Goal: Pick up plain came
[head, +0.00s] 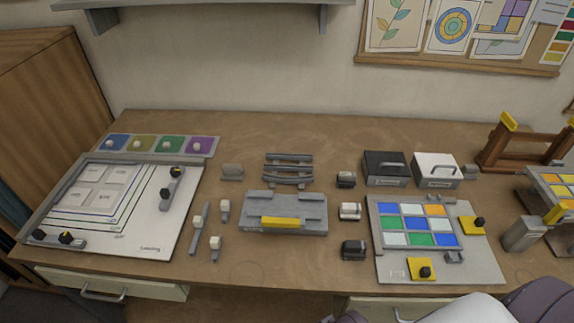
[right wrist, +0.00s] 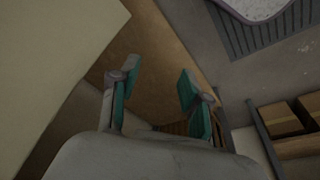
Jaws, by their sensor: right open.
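Grey metal strips (head: 289,158) lie one behind the other at the middle back of the workbench in the head view; I cannot tell for certain whether one is the plain came. A long grey bar (head: 200,228) with a pale knob lies left of the grey fixture, another piece that could be taken for it. My right gripper (right wrist: 160,90) is open in the right wrist view, with its two teal-padded fingers apart and nothing between them. Its fingers do not show in the head view. My left gripper is not in view.
A grey fixture (head: 285,222) with a yellow bar stands mid-bench. A white layout board (head: 150,215) is at left. A board (head: 470,262) with coloured glass is at right, with black (head: 385,170) and white (head: 434,171) boxes behind it.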

